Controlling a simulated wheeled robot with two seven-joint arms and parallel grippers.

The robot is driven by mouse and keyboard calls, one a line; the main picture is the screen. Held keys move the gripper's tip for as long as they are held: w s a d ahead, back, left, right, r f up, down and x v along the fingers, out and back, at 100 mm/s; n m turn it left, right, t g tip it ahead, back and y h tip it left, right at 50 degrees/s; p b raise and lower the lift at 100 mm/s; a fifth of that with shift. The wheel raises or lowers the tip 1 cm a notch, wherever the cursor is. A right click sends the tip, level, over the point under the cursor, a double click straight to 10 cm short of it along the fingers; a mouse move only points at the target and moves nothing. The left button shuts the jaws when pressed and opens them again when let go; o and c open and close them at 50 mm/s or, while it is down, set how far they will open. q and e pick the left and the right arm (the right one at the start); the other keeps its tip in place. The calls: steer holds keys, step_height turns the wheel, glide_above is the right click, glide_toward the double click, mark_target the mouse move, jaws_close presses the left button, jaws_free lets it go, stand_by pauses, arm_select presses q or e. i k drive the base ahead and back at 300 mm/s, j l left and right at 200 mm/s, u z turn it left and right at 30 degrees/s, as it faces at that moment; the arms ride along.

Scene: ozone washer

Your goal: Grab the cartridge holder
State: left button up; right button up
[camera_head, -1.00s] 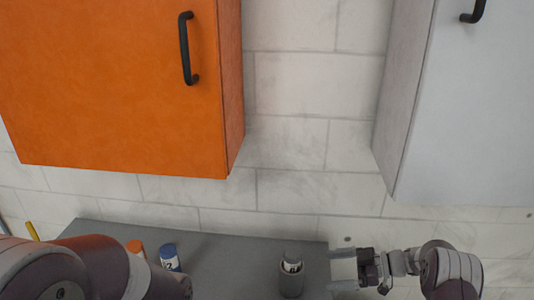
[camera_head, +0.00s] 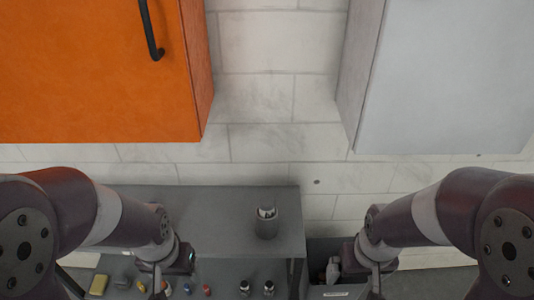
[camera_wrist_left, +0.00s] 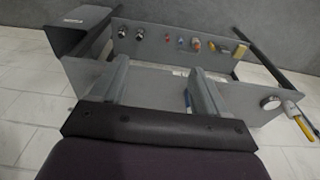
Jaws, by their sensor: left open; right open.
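The cartridge holder looks to be the dark grey upright cylinder (camera_head: 266,224) on the grey bench top in the head view, with a white-labelled piece in its top. My left gripper (camera_wrist_left: 158,70) is open and empty in the left wrist view, its fingers pointing at the grey bench with nothing between them. In the head view it is low, left of the cylinder and apart from it. My right gripper (camera_head: 374,284) is open at the bottom edge, right of the cylinder and apart from it; its fingertips are hard to make out.
The grey bench top (camera_head: 225,208) is clear around the cylinder. An orange cabinet (camera_head: 90,70) and a white cabinet (camera_head: 450,80) hang above. A dark bin (camera_head: 325,262) stands right.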

mark_target(266, 229)
steer(key=i+z, duration=0.2)
steer(key=z, duration=0.15)
steer(key=i+z, duration=0.15)
steer(key=z, duration=0.2)
steer(key=i+j+z, duration=0.15)
steer(key=z, duration=0.2)
